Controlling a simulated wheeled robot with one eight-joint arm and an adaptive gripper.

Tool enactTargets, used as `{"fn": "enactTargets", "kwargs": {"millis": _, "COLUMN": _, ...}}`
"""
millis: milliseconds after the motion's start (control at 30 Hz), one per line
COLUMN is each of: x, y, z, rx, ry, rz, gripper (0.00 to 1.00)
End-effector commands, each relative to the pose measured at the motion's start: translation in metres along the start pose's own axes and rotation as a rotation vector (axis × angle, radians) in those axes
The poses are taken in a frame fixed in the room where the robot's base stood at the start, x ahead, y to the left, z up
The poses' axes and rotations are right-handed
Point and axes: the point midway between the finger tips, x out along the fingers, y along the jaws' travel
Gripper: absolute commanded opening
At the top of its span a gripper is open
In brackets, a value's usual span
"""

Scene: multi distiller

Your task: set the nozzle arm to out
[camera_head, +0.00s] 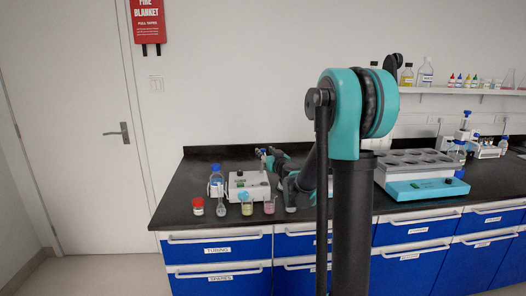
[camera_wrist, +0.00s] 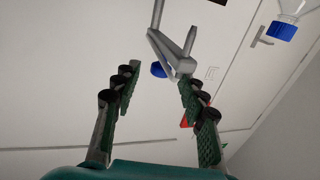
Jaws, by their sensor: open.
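A grey, forked piece (camera_wrist: 172,52), which looks like the nozzle arm, shows at the upper middle of the wrist view. My gripper (camera_wrist: 156,82) is open, its two green fingers with dark pads spread below and to either side of that piece. The right fingertip looks close to its lower end; I cannot tell whether they touch. A blue round part (camera_wrist: 158,70) shows just behind, between the fingertips. In the head view, a white bench device (camera_head: 248,187) stands on the dark bench, with my gripper (camera_head: 267,157) at its upper right. The nozzle arm is too small to make out there.
A blue-capped bottle (camera_head: 216,182), a red-lidded jar (camera_head: 198,206), a flask (camera_head: 221,207) and small beakers (camera_head: 247,206) stand close around the device. A teal-based unit (camera_head: 425,188) stands further right. The bench's left end (camera_head: 172,208) is clear.

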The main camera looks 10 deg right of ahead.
Motion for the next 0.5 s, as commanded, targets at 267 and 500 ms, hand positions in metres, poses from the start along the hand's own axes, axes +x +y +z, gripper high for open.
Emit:
{"fn": "enactTargets", "kwargs": {"millis": 267, "x": 0.028, "y": 0.000, "z": 0.000, "rx": 0.000, "ry": 0.000, "rz": 0.001, "gripper": 0.42}}
{"fn": "enactTargets", "kwargs": {"millis": 500, "x": 0.031, "y": 0.000, "z": 0.000, "rx": 0.000, "ry": 0.000, "rz": 0.001, "gripper": 0.42}}
